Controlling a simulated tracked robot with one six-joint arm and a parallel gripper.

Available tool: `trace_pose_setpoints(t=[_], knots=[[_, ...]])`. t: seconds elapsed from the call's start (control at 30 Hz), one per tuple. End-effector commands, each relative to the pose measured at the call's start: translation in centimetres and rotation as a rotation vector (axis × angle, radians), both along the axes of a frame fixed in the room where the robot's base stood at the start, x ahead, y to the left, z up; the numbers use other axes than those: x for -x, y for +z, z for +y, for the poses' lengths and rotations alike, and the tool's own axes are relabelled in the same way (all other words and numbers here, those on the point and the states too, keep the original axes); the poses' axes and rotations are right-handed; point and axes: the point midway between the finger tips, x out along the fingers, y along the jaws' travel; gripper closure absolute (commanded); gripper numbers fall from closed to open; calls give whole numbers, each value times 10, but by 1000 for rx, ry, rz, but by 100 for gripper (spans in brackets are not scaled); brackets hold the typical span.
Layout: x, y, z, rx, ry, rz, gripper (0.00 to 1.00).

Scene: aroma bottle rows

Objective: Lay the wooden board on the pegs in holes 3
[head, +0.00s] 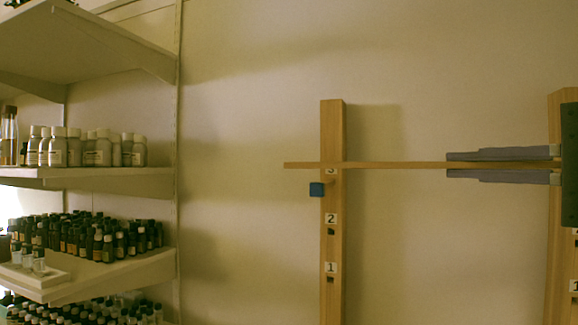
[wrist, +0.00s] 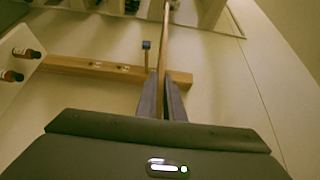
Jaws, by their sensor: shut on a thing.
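The wooden board (head: 390,165) is long and thin and lies nearly level. My gripper (head: 462,165) is shut on it, with one grey finger above and one below. The board's left end reaches past the left post (head: 333,125), across the number 3 label. A peg with a blue end (head: 316,189) sticks out at hole 3 of that post. The board is a little above this peg, with a gap visible. In the wrist view the board (wrist: 167,40) runs away from my gripper (wrist: 162,90), beside the blue peg (wrist: 146,45). The right post's hole 3 and any peg there are hidden behind my gripper.
The right post (head: 558,270) is partly covered by my gripper. Holes 2 and 1 of the left post look empty. A shelf (head: 100,178) with many bottles stands at the left. The wall between shelf and left post is clear.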

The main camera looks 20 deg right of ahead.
Motion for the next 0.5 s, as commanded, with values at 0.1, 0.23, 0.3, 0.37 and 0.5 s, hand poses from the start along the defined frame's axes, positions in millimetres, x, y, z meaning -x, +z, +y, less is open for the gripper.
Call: trace_pose_setpoints(t=[0.1, 0.23, 0.3, 0.37, 0.5], knots=[[-3, 0, -2, 0, 1, -1, 100], [-8, 0, -6, 0, 2, 0, 100], [-12, 0, -8, -1, 2, 0, 100], [-14, 0, -10, 0, 2, -1, 100], [-21, 0, -14, 1, 2, 0, 100]])
